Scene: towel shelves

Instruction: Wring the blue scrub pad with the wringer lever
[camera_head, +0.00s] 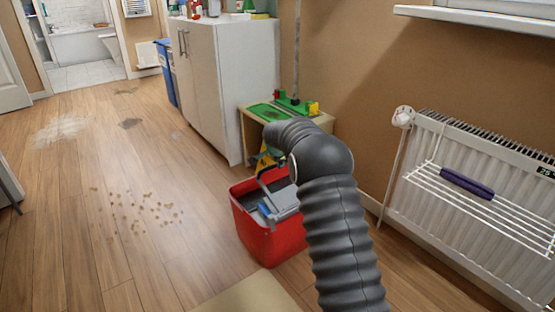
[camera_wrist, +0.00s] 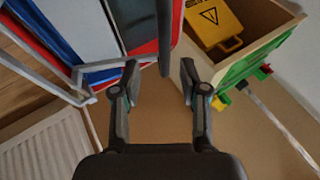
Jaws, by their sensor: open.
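A red bucket (camera_head: 285,240) stands on the floor with a grey wringer (camera_head: 283,197) at its top; its red wall also shows in the wrist view (camera_wrist: 146,47). The blue scrub pad (camera_head: 265,209) appears to lie in the wringer; a blue strip (camera_wrist: 52,38) shows there in the wrist view. The wringer lever appears as a dark bar (camera_wrist: 165,35) in the wrist view, reaching down near the gap between my fingertips. My gripper (camera_wrist: 160,78) is open and empty, and I cannot tell whether it touches the bar. My arm hides the gripper in the head view.
A wooden shelf unit (camera_head: 250,135) with green items on top stands behind the bucket, and a yellow caution sign (camera_wrist: 213,22) is in it. A white radiator (camera_head: 440,180) with a drying rack is at the right. Open floor with stains (camera_head: 145,210) is at the left.

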